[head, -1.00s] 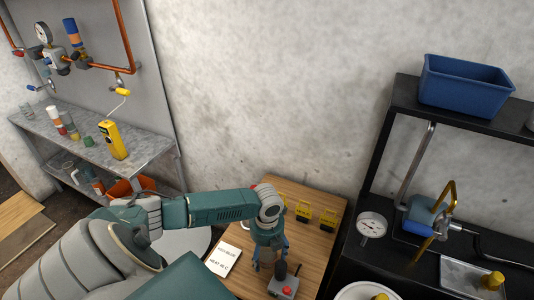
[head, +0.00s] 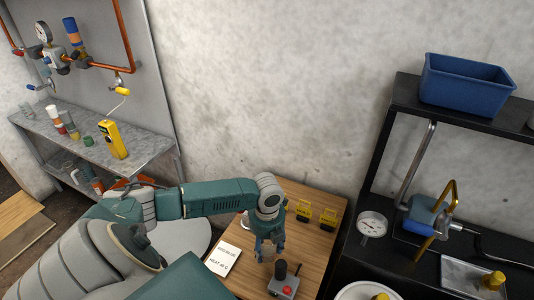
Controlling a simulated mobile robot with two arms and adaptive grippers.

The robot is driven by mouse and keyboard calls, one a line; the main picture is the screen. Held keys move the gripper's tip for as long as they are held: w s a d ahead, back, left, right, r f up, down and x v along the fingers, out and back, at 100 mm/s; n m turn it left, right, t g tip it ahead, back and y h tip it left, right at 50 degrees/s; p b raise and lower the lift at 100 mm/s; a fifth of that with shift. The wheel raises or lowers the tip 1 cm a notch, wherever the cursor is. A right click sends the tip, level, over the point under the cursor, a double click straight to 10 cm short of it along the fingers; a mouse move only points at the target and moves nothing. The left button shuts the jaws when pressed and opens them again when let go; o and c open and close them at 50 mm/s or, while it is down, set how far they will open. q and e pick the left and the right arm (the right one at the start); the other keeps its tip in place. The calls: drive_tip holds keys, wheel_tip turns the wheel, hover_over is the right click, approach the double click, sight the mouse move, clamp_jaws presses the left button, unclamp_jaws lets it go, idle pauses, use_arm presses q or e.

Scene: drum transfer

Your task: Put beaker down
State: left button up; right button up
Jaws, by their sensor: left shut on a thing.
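My left gripper (head: 270,245) points down over the wooden table (head: 312,252), between the white note card and the grey control box. It is shut on a small clear thing, most likely the beaker (head: 267,257), which shows only faintly below the fingers. I cannot tell whether the beaker touches the table top. My right gripper is not in view.
A note card (head: 223,258) lies left of the gripper. A grey box with a black knob and red button (head: 284,282) stands close in front. Two yellow holders (head: 316,216) stand at the back right. A black shelf (head: 375,195) rises on the right.

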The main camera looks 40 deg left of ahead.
use_arm(q)
wheel_tip(320, 180, up, 16)
drive_tip(key=r+b, duration=0.1)
drive_tip(key=b, duration=0.1)
drive_tip(key=s+d+r+n, duration=0.2)
drive_tip(key=d+r+n, duration=0.2)
drive_tip(key=d+n, duration=0.5)
drive_tip(key=s+d+r+n, duration=0.3)
drive_tip(key=d+n, duration=0.5)
drive_tip(key=n, duration=1.1)
drive_tip(key=shift+s+d+r+b, duration=0.35)
drive_tip(key=shift+d+r+b, duration=0.05)
drive_tip(key=shift+r, duration=0.1)
drive_tip(key=shift+w+r, duration=0.1)
drive_tip(key=shift+w, duration=0.05)
